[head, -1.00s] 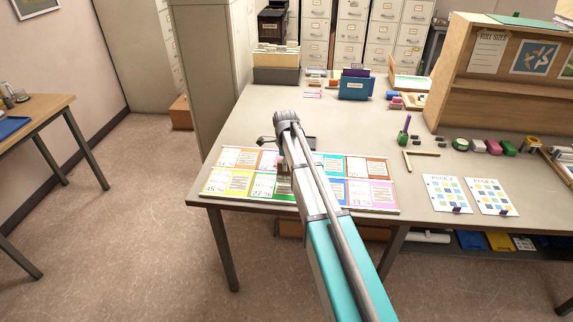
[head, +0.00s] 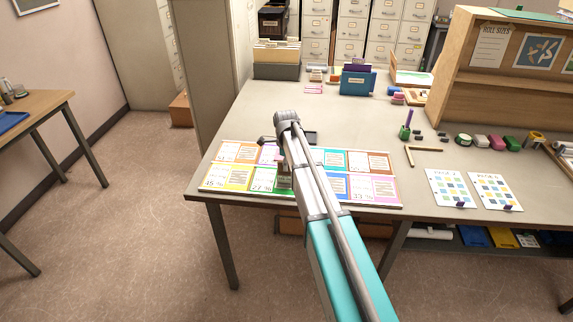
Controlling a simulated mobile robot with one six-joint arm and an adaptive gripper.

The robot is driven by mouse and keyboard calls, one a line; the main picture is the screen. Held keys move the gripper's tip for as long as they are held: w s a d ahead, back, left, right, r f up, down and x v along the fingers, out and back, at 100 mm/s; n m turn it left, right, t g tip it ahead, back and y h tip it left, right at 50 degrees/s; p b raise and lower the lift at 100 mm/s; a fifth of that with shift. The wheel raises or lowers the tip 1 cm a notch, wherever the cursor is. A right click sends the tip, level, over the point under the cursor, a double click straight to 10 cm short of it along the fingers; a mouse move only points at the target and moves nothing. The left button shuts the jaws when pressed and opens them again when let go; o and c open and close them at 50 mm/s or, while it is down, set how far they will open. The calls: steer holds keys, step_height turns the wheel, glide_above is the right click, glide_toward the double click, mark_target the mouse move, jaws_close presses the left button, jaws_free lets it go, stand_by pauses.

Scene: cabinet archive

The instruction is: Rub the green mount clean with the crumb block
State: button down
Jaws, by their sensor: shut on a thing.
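The green mount (head: 257,187) lies flat in the front row of a sheet of coloured mounts near the table's front edge, between a yellow and a blue one. My arm crosses over its right part. My gripper (head: 284,168) points down beside the arm, mostly hidden by it, over the right side of the green mount. It is shut on a small block (head: 285,181), the crumb block as far as I can tell, which is low over or touching the mount. The contact is too small to make out.
The yellow mount (head: 228,178) and pink mount (head: 372,190) lie in the same row. Two white swatch cards (head: 452,188), a wooden corner piece (head: 411,156) and several coloured blocks (head: 497,143) lie to the right. The table (head: 235,127) is bare behind the mounts at left.

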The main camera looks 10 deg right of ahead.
steer(key=shift+f+b, duration=0.55)
steer(key=shift+f, duration=0.05)
steer(key=shift+r, duration=0.1)
step_height(320, 180, up, 4)
steer(key=p, duration=0.4)
stand_by(1.6)
steer(key=shift+f+b, duration=1.45)
steer(key=shift+f, duration=0.05)
steer(key=shift+f+b, duration=0.55)
steer(key=shift+r, duration=0.1)
step_height(320, 180, up, 4)
steer(key=p, duration=0.4)
